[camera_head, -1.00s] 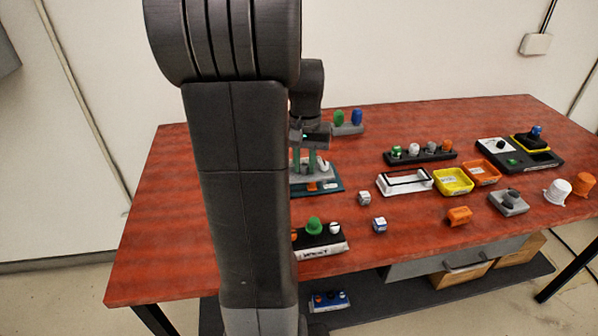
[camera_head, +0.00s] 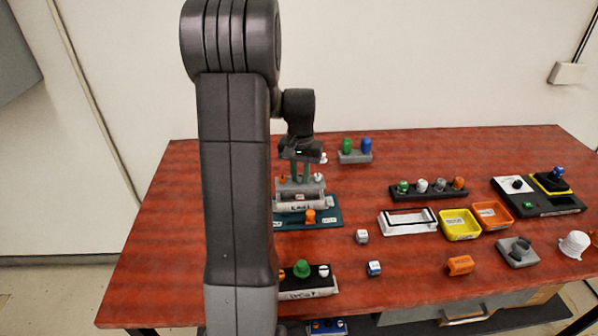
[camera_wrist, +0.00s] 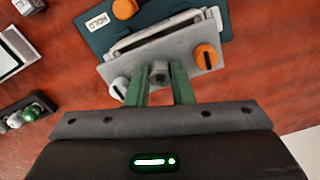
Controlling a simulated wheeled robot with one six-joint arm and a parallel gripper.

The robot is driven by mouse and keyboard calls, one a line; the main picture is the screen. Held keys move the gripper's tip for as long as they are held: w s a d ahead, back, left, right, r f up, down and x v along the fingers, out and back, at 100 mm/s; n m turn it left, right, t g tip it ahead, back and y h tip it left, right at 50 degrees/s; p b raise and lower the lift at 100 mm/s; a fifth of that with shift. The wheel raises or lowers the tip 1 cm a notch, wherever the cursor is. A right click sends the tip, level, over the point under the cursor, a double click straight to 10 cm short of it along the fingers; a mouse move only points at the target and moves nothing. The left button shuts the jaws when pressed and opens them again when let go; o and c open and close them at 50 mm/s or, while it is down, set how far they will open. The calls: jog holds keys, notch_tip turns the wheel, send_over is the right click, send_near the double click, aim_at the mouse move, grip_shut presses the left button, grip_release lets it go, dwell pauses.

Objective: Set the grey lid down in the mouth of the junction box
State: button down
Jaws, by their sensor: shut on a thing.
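The grey lid (camera_wrist: 180,62) is a flat plate with a central post, an orange knob and a white knob. My gripper (camera_wrist: 160,88) is shut on the post. In the head view the lid (camera_head: 300,187) hangs over the teal board, above a white labelled box (camera_head: 300,203). The wrist view shows part of this box (camera_wrist: 145,38), with the lid hiding the rest. I cannot tell whether lid and box touch, or for certain that this is the junction box. Another white box (camera_head: 407,229), dark-rimmed and open, stands to the right.
The teal board (camera_head: 332,219) carries an orange knob and a HOLD label. A black-topped box (camera_head: 308,282) with a green knob is in front. Yellow (camera_head: 461,225) and orange (camera_head: 493,215) trays stand to the right. Two small cubes (camera_head: 362,236) (camera_head: 374,268) lie between.

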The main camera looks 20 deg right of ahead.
aim_at(300, 184)
jog(key=shift+f, duration=0.5)
jog(key=shift+f+b, duration=0.35)
jog(key=shift+f, duration=0.2)
dwell(0.6)
jog(key=shift+f, duration=0.4)
jog(key=shift+f+b, duration=0.6)
dwell(0.8)
jog(key=c, duration=0.9)
grip_release()
jog(key=shift+r, duration=0.1)
jog(key=shift+o, duration=0.2)
jog(key=shift+r+p, duration=2.35)
jog(key=shift+r, duration=0.75)
